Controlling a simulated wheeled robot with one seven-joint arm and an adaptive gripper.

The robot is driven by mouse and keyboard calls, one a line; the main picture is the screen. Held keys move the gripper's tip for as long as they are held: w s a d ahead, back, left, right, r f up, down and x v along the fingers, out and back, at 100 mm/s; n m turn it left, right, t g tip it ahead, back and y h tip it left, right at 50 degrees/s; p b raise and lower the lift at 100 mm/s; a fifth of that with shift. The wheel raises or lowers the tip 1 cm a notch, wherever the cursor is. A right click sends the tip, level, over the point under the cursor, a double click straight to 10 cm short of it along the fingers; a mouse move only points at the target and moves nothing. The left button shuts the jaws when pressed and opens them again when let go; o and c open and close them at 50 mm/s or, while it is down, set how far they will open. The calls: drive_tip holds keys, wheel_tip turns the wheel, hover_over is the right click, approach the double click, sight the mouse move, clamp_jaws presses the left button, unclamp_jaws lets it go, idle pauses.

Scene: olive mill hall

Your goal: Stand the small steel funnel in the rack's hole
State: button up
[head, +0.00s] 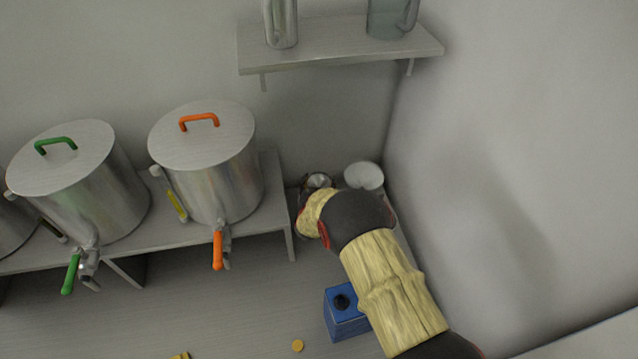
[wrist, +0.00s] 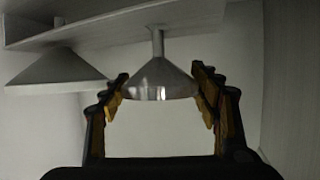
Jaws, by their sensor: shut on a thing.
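The small steel funnel (wrist: 160,82) is between the two fingers of my gripper (wrist: 160,72), which is shut on its cone in the wrist view. That view appears upside down, with the funnel's spout pointing up the picture toward the grey rack plate (wrist: 110,28). The spout's tip overlaps the plate's edge; I cannot tell whether it is in a hole. In the head view the funnel's bright mouth (head: 318,181) shows just beyond my gripper (head: 312,192). My arm hides most of the rack there.
A wider funnel (wrist: 58,68) sits against the rack plate beside the held one; its pale mouth (head: 364,176) shows near the corner wall. Steel drums (head: 205,160) with taps stand on a bench at left. A blue box (head: 345,315) lies below my arm. A shelf (head: 340,48) is above.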

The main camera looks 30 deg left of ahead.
drive_tip(key=shift+f+b, duration=1.35)
drive_tip(key=shift+f, duration=0.5)
drive_tip(key=o, duration=1.2)
drive_tip(key=shift+r, duration=0.1)
drive_tip(key=v, duration=1.2)
